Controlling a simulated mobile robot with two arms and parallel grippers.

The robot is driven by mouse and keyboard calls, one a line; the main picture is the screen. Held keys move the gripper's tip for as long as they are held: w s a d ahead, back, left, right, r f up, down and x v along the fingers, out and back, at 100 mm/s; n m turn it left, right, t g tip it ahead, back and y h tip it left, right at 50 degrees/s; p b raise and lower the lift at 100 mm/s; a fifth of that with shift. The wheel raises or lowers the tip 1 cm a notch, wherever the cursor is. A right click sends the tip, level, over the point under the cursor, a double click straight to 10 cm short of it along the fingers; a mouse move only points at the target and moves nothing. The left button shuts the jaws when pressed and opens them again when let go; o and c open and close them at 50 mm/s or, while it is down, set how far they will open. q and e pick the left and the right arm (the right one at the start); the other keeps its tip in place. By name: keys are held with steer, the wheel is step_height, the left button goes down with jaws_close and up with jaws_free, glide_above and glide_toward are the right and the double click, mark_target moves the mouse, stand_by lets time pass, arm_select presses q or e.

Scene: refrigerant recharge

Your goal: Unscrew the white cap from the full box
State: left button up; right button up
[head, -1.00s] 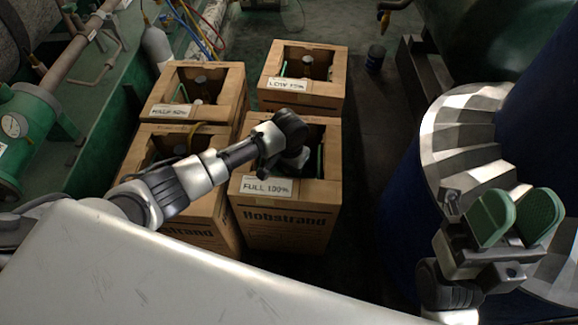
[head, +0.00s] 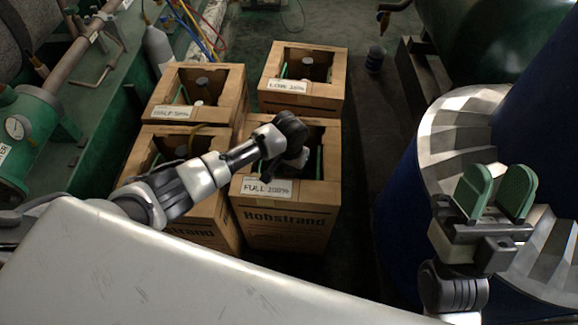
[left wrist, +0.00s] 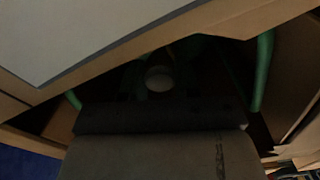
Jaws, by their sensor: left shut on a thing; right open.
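The full box (head: 285,215) is an open-topped cardboard carton labelled "FULL 100%", front right of a group of boxes in the head view. My left gripper (head: 271,168) reaches down into its opening, with the fingers mostly hidden by the wrist and the box. A pale round top, the white cap (left wrist: 159,78), shows dimly in the left wrist view, just beyond the gripper body and between green handle bars (left wrist: 262,70). My left gripper is shut on it, though the fingertips are too dark to see clearly. My right gripper (head: 496,193), with green pads, is open and empty at the right.
A half box (head: 172,113) and a low box (head: 292,87) stand behind, and another carton (head: 205,222) stands to the left, partly under my left arm. A large blue drum (head: 400,225) is on the right. Dark floor (head: 358,150) is free between boxes and drum.

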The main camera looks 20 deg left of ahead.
arm_select(q)
steer(key=shift+n+p, duration=1.2)
steer(key=shift+p, duration=0.05)
arm_select(e)
steer(key=w+f+g+h, duration=0.2)
steer(key=w+f+g, duration=0.3)
steer(key=w+g, duration=0.1)
steer(key=shift+a+g, duration=0.25)
steer(key=shift+g, duration=0.35)
steer(key=shift+f, duration=0.1)
arm_select(q)
steer(key=shift+n+p, duration=0.6)
steer(key=shift+n, duration=0.1)
steer(key=shift+n+p, duration=0.55)
steer(key=shift+n, duration=0.05)
steer(key=shift+n+p, duration=0.45)
steer(key=shift+n, duration=0.15)
arm_select(e)
step_height(320, 180, down, 9)
steer(key=d+g+h, duration=0.1)
steer(key=g+h, duration=0.2)
steer(key=g, duration=0.5)
steer(key=shift+s+d, duration=0.2)
steer(key=shift+d, duration=0.15)
